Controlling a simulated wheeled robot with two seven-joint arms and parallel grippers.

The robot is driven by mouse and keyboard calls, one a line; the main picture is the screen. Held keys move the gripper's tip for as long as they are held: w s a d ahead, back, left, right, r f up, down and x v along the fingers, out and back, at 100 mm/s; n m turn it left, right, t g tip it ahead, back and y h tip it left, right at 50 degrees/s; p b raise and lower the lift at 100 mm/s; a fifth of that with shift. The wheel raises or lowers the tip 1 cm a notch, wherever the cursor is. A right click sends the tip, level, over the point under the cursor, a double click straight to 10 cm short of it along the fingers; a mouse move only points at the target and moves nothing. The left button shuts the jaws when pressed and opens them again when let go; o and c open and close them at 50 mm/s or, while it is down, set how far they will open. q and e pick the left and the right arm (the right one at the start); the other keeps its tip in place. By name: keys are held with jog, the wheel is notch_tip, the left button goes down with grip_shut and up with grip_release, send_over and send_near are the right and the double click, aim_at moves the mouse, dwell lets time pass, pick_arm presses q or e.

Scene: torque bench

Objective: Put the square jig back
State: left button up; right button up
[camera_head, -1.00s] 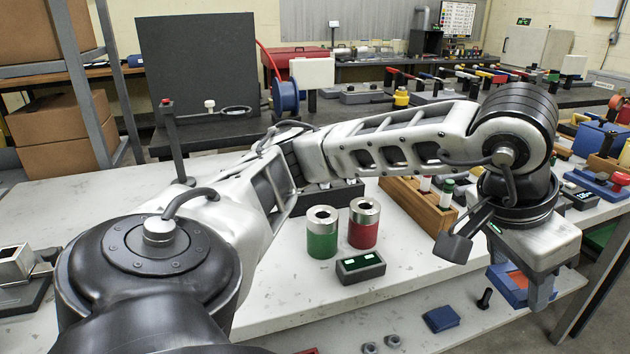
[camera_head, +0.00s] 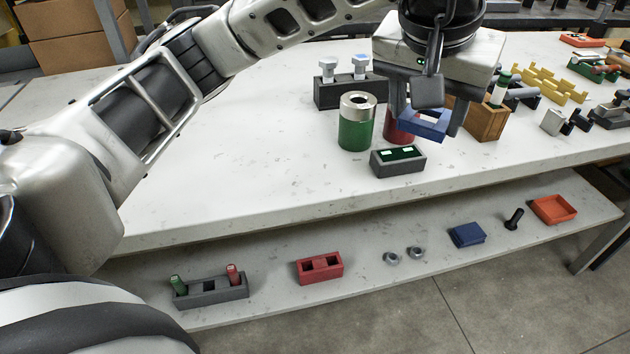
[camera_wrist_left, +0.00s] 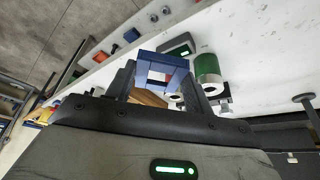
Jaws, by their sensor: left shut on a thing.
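My left gripper (camera_head: 427,118) is shut on the square jig (camera_head: 432,126), a blue square frame with an open middle. I cannot tell the exact height of the jig above the bench. My right gripper is not in view.
A green can (camera_head: 356,128), red can (camera_head: 397,131) and grey windowed block (camera_head: 398,163) stand close left of the jig. A wooden block (camera_head: 487,122) stands right. The lower shelf holds a red two-hole block (camera_head: 319,268), blue block (camera_head: 466,235) and orange tray (camera_head: 553,210). The bench's left is clear.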

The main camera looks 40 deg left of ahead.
pick_arm(q)
jog(key=shift+a+f, duration=0.2)
jog(key=shift+f, duration=0.05)
jog(key=s+a+f, duration=0.2)
jog(key=a+f, duration=0.1)
jog(key=a, duration=0.5)
send_over(323, 174)
jog(key=s, duration=0.1)
jog(key=shift+n, duration=0.3)
jog(key=f, duration=0.5)
jog(key=shift+s+d+f+b, duration=0.1)
jog(key=shift+d+f+b, duration=0.2)
jog(key=shift+f+b, duration=0.1)
jog(key=shift+a+f, duration=0.15)
notch_tip(323, 174, down, 3)
jog(key=shift+a+f, duration=0.15)
